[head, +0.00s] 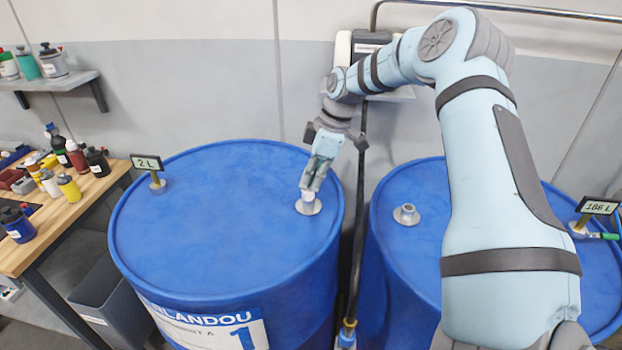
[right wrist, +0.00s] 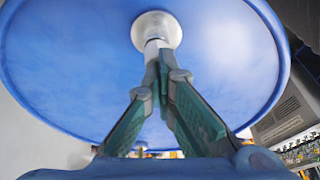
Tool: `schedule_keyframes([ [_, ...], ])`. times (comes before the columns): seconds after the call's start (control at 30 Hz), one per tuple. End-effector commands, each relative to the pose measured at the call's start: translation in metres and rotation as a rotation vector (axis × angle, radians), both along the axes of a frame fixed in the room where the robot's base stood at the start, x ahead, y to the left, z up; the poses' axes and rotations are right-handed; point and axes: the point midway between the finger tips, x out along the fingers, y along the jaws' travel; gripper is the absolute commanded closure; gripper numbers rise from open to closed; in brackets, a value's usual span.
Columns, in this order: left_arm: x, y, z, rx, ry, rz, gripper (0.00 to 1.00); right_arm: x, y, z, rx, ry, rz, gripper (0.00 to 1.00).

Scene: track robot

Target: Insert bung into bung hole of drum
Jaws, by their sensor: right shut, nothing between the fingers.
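The left blue drum (head: 215,215) has a pale round fitting (head: 308,208) near the right side of its lid. A short white piece, which looks like the bung (head: 307,196), stands upright at this fitting. How deep it sits in the hole I cannot tell. My right gripper (head: 309,186) points down at the white piece, with its fingertips at or just above its top. In the right wrist view the green-grey fingers (right wrist: 163,62) meet in front of the white piece (right wrist: 152,45) and the pale flange (right wrist: 157,30). The fingers are shut and hold nothing. My left gripper is out of view.
The right blue drum (head: 388,240) carries a grey fitting (head: 406,214) and a 186 L display (head: 598,206). A 2 L display (head: 147,163) stands on the left drum. A dark vertical pipe (head: 360,210) runs between the drums. A bench (head: 95,192) with bottles is left.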

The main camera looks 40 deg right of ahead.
Motion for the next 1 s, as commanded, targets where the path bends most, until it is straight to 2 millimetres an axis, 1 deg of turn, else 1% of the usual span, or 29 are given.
schedule_keyframes([
  [0.03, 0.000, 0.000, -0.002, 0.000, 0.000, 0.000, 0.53, 0.000, 0.000, -0.002, 0.001, 0.001, 0.001, 1.00],
  [0.17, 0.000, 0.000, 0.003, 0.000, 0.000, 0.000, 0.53, 0.000, 0.000, 0.004, 0.001, 0.001, 0.001, 1.00],
  [0.3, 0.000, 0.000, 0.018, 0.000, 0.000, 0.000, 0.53, 0.000, 0.000, 0.022, 0.001, 0.001, 0.000, 1.00],
  [0.4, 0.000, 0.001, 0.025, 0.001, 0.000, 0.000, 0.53, 0.000, 0.000, 0.031, 0.001, 0.001, -0.001, 1.00],
  [0.5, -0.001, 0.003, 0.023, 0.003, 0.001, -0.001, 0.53, -0.001, -0.001, 0.034, 0.002, 0.000, -0.001, 1.00],
  [0.57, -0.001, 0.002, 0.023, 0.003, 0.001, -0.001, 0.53, -0.002, -0.002, 0.041, 0.002, -0.003, 0.000, 1.00],
  [0.67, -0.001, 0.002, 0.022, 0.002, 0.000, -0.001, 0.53, -0.006, -0.008, 0.062, 0.001, -0.005, -0.002, 1.00],
  [0.83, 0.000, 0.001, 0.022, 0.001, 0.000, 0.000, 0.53, -0.016, -0.018, 0.107, 0.000, -0.004, -0.002, 1.00],
  [0.9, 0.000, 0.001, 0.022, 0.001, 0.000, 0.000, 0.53, -0.020, -0.022, 0.121, 0.000, -0.003, -0.002, 1.00],
  [1.0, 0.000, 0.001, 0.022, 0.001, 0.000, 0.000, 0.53, -0.023, -0.025, 0.135, 0.000, 0.000, -0.001, 1.00],
])
